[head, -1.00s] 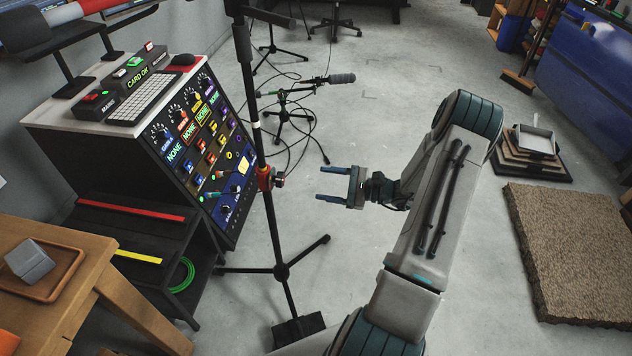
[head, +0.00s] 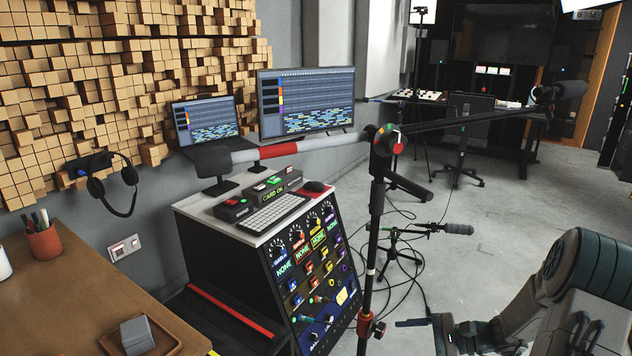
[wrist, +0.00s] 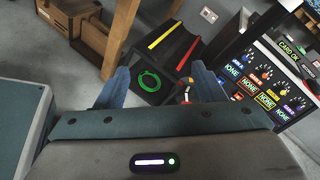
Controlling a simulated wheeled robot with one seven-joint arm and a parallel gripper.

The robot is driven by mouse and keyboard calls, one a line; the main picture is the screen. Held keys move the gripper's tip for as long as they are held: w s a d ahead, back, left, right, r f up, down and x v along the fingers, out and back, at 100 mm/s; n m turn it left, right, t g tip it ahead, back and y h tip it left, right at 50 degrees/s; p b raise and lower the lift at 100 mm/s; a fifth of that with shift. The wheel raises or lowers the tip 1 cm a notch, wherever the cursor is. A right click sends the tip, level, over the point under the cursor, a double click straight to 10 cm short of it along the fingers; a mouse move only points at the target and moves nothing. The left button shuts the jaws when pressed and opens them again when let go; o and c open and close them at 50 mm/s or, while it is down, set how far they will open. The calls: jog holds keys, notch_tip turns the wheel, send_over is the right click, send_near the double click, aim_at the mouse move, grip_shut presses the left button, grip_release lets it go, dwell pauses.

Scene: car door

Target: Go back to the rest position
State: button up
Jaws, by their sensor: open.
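My gripper (head: 412,338) is at the lower right of the head view, partly cut off by the bottom edge, with my arm behind it at the right. In the wrist view my gripper (wrist: 161,82) shows two blue fingers spread well apart with nothing between them. It is open and empty. The fingers point toward the console side and the low black shelf, and touch nothing that I can see.
A black microphone stand (head: 375,215) rises left of my gripper, its boom reaching right overhead. The sloped mixing console (head: 315,270) is beyond it. A wooden table (head: 75,290) is at the left. A smaller microphone stand (head: 395,250) stands behind on open grey floor.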

jog(key=s+a+r+n+h+p, duration=0.2)
jog(key=s+r+n+h+p, duration=0.1)
jog(key=s+r, duration=0.3)
jog(key=s+a+r+n+h+p, duration=0.2)
jog(key=s+r+n+h, duration=0.4)
jog(key=r, duration=0.5)
jog(key=s+a+r+n+h+p, duration=0.2)
jog(key=s+r+n+h+p, duration=0.2)
jog(key=r, duration=0.4)
jog(key=s+n+h, duration=0.1)
jog(key=s, duration=0.1)
jog(key=shift+s+a+r+g+p, duration=0.25)
jog(key=shift+s+a+g+p, duration=0.05)
jog(key=shift+a+g+p, duration=0.1)
